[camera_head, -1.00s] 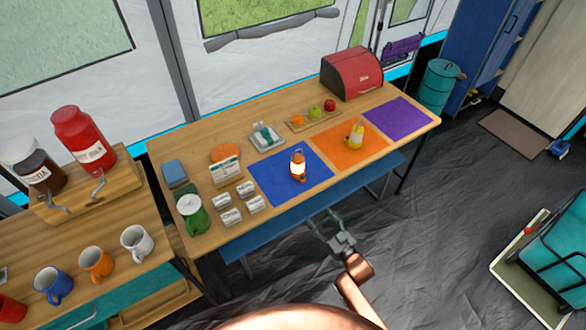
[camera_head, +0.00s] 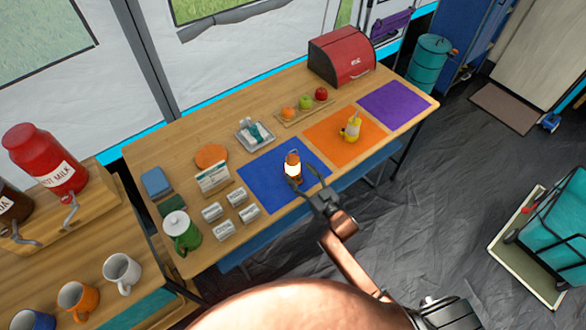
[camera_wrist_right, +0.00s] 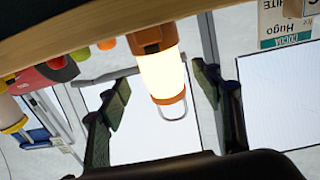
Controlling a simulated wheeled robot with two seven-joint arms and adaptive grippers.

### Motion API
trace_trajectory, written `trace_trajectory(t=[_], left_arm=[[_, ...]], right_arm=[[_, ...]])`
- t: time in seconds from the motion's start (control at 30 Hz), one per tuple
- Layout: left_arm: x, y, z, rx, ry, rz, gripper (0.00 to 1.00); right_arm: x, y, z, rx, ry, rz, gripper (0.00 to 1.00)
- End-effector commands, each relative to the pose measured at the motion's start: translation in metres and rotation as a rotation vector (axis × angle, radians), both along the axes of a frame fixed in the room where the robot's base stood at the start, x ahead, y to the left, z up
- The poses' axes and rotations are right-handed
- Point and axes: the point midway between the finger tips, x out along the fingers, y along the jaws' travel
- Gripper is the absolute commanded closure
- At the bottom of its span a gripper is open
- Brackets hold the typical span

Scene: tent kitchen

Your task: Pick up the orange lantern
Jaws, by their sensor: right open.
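The orange lantern (camera_head: 292,167), with a glowing white body, stands upright on the blue mat (camera_head: 265,189) on the wooden table. My right gripper (camera_head: 309,186) is at the table's front edge, just in front of the lantern, with its fingers open toward it. In the right wrist view the lantern (camera_wrist_right: 162,72) appears upside down, between and beyond the two open fingers (camera_wrist_right: 165,100). No contact with it shows. My left gripper does not show.
A yellow lantern-like item (camera_head: 351,128) stands on the orange mat (camera_head: 322,133). A purple mat (camera_head: 395,105) lies at the right. Small white labelled boxes (camera_head: 236,197), a sign (camera_head: 212,178) and a green pot (camera_head: 181,235) stand left of the blue mat. A red bread box (camera_head: 341,57) stands behind.

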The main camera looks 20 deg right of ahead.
Motion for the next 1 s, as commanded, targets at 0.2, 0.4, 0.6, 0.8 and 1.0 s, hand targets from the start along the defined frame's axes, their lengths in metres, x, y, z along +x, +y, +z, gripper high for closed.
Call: trace_trajectory(t=[0.2, 0.4, 0.6, 0.8, 1.0], left_arm=[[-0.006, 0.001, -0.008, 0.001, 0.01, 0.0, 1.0], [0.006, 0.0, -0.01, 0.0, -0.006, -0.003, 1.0], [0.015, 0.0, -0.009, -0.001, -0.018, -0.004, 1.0], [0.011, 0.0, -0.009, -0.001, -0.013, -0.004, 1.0], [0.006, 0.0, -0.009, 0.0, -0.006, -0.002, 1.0]], right_arm=[[0.031, 0.013, -0.002, 0.001, -0.001, 0.003, 0.41], [0.044, 0.015, -0.001, 0.0, 0.001, 0.0, 0.41], [0.044, 0.014, -0.001, 0.0, 0.0, -0.001, 0.42], [0.043, 0.014, -0.001, 0.0, 0.0, -0.002, 0.55], [0.043, 0.014, -0.001, 0.0, 0.0, -0.002, 0.69]])
